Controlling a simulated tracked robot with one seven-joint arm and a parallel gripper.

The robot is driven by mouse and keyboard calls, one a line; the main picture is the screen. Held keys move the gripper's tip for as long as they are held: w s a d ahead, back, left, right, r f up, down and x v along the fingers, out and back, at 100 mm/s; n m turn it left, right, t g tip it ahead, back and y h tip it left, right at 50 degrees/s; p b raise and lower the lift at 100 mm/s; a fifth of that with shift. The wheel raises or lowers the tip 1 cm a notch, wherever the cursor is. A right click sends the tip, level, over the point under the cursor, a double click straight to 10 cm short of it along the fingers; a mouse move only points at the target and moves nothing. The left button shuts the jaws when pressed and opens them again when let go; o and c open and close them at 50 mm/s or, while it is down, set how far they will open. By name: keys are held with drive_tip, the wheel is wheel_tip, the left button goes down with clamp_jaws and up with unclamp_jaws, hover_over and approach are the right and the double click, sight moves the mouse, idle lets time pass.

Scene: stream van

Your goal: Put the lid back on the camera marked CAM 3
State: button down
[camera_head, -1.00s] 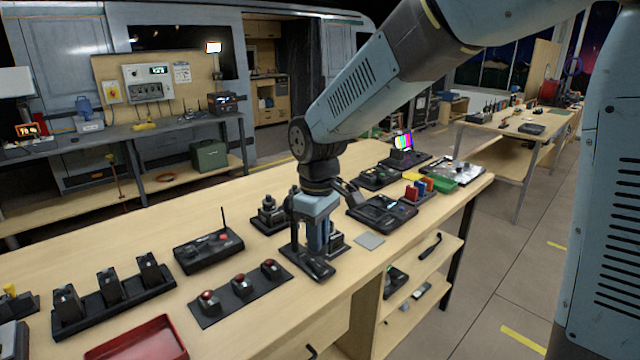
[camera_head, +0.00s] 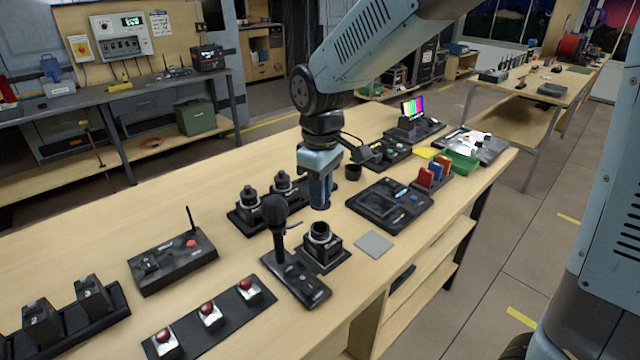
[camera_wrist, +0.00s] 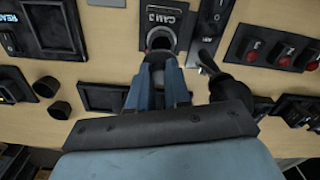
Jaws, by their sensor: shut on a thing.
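The camera marked CAM 3 (camera_head: 320,245) stands on a dark base near the table's front edge, its round top open and uncovered. In the wrist view its label reads CAM 3 and the camera (camera_wrist: 162,38) is just beyond my fingertips. My gripper (camera_head: 320,203) points down above and behind it, apart from it. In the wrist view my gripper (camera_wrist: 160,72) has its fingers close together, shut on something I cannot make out. Two short black cylinders (camera_wrist: 48,86) lie on the table in the wrist view; one black cylinder (camera_head: 353,172) shows behind my gripper in the head view.
Two knob-topped cameras (camera_head: 268,198) stand behind left. A gooseneck microphone panel (camera_head: 297,280) is close left of CAM 3. A grey square pad (camera_head: 373,243) and a black console (camera_head: 390,204) are to the right. Red-button boxes (camera_head: 208,316) are at the front left.

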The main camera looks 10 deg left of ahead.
sight(321, 228)
drive_tip(key=shift+a+f, duration=0.1)
drive_tip(key=shift+f, duration=2.7)
drive_tip(key=shift+s+r, duration=0.1)
drive_tip(key=shift+f, duration=0.2)
idle(0.4)
drive_tip(key=c, duration=0.5)
unclamp_jaws()
drive_tip(key=shift+r, duration=0.1)
drive_tip(key=shift+c, duration=0.3)
drive_tip(key=shift+o, duration=0.3)
drive_tip(key=shift+r, duration=3.4)
